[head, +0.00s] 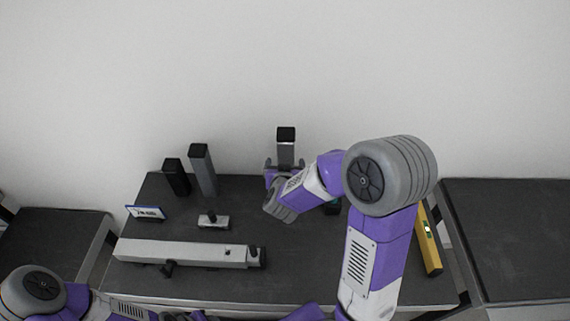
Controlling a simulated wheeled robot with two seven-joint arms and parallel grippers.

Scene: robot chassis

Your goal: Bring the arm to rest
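My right arm reaches in from the lower right over the table. Its gripper (284,166) is at the table's back edge, with its fingers spread to either side of a grey post with a black top (286,147). The fingers look apart from the post, and the post's lower part is hidden behind the gripper. My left arm lies low along the bottom left edge. Its gripper (183,316) is mostly cut off by the frame, so its fingers cannot be made out.
On the dark table (300,275) stand another grey post (203,170), a black post (176,177), a small sign (147,212) and a small grey part (213,220). A long grey beam (185,253) lies in front. A yellow level (428,240) lies at right, partly behind my arm.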

